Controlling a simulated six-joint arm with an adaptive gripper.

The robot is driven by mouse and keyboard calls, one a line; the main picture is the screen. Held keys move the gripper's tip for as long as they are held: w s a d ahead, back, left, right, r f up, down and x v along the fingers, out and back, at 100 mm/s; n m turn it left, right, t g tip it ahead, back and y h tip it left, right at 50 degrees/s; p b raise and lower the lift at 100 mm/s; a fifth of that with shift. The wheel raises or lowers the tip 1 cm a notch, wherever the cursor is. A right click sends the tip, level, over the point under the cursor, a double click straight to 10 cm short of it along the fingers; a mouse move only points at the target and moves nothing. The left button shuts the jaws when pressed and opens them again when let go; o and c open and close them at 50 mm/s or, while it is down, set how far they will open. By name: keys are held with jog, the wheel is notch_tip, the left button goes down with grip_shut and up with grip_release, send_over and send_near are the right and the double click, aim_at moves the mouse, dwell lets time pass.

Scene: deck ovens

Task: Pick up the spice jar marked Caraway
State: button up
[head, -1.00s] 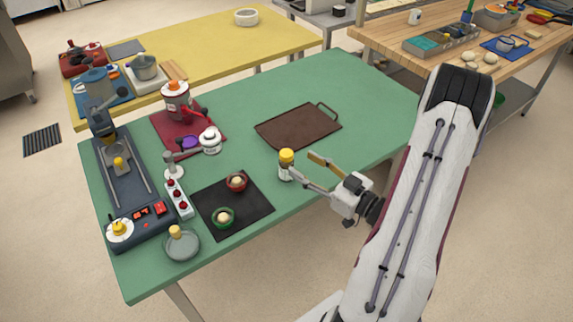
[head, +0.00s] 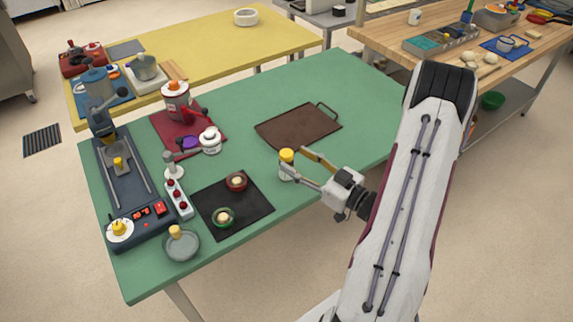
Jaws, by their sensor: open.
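A small white jar with a yellow lid (head: 287,158) stands upright on the green table near its right front edge. Its label is too small to read, so I cannot tell if it says Caraway. My gripper (head: 293,160) is open at the jar, one finger in front of its lower body and the other behind and to the right of the lid. Whether either finger touches the jar cannot be told. The near finger hides part of the jar's body.
A brown tray (head: 297,128) lies just behind the jar. A black mat (head: 245,215) with a red bowl (head: 237,181) and a green bowl (head: 223,217) lies to the left. Bare green table (head: 365,95) stretches behind and to the right.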

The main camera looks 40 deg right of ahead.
aim_at(292, 156)
jog(key=shift+w, duration=0.1)
jog(key=shift+d+x, duration=0.2)
jog(key=shift+x, duration=2.25)
jog(key=shift+f, duration=0.15)
jog(key=c, duration=1.3)
